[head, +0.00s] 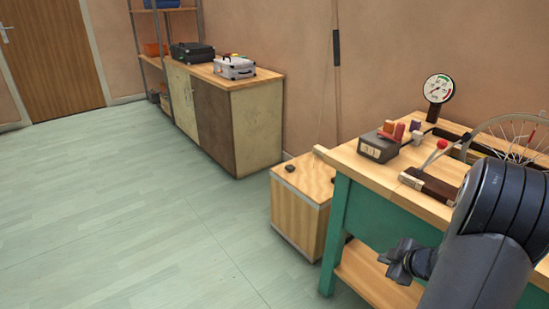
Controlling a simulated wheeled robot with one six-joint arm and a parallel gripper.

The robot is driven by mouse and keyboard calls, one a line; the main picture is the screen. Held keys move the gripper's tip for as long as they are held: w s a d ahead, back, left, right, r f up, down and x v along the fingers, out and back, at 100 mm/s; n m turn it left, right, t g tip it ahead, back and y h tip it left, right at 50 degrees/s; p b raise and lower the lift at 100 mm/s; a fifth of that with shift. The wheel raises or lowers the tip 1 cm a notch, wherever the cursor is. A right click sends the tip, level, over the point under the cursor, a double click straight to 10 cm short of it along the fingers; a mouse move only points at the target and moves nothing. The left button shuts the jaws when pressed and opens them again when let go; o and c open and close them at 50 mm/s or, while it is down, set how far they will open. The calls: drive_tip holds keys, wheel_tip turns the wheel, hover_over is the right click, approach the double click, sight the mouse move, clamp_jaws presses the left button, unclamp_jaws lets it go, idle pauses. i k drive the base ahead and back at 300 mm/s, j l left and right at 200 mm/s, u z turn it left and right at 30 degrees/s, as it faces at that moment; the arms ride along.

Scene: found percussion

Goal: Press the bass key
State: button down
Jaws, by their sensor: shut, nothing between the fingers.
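A dark box (379,147) with a pale label stands on the near-left part of the wooden workbench (377,176). Small red and orange upright pieces (397,132) stand at its right side, with a small purple piece (416,127) behind them. I cannot tell which part, if any, is the bass key. My gripper (388,262) is shut and empty, low in front of the bench and apart from the box. My dark arm hides the bench's right front.
A red-headed beater (442,144) rests near a dark wooden block (428,185) on the bench. A gauge (438,88) and a spoked wheel (512,142) are behind. A wooden crate (302,205) stands left of the bench. The floor at left is clear.

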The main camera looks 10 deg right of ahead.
sight(290, 167)
drive_tip(key=i+j, duration=0.55)
drive_tip(key=i, duration=0.15)
drive_tip(key=i+j, duration=0.55)
drive_tip(key=i, duration=0.2)
drive_tip(key=i+l, duration=0.2)
drive_tip(key=i, duration=0.25)
drive_tip(key=i+l, duration=0.2)
drive_tip(key=i, duration=0.2)
